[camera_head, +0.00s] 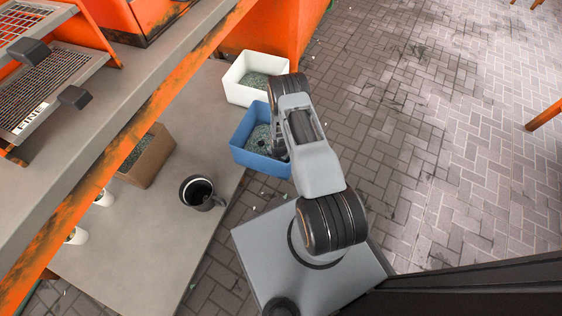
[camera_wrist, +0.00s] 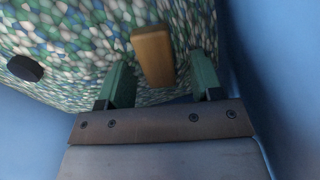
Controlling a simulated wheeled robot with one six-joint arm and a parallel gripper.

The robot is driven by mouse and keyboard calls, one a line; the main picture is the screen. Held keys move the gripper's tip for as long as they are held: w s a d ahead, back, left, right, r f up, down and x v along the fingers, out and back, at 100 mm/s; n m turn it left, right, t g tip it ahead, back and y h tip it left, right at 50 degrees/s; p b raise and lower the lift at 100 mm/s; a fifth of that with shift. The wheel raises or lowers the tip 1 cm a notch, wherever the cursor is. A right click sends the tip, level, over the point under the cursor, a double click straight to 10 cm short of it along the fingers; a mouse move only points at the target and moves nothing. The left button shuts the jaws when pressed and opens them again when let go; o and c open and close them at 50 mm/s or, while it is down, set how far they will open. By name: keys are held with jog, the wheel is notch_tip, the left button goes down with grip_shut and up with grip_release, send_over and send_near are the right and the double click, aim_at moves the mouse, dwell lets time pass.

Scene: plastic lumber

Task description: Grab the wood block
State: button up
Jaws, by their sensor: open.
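The wood block (camera_wrist: 153,56) is a small tan-brown piece in the wrist view, lying on a bed of blue, green and white pellets (camera_wrist: 75,45). My gripper (camera_wrist: 162,72) is open, with its two green fingers on either side of the block's near end. I cannot tell whether the fingers touch it. The pellets fill a blue bin (camera_head: 243,149), seen in the head view beneath my arm. The wood block is hidden in the head view, and my gripper is mostly hidden behind my arm there.
A black round piece (camera_wrist: 25,68) lies on the pellets at left. Blue bin walls (camera_wrist: 285,70) rise close beside my gripper. A white bin (camera_head: 242,90) stands behind the blue one. A dark mug (camera_head: 199,192) and a brown bin (camera_head: 150,157) stand on the grey surface at left.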

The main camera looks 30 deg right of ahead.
jog(key=c, duration=1)
jog(key=shift+r, duration=0.2)
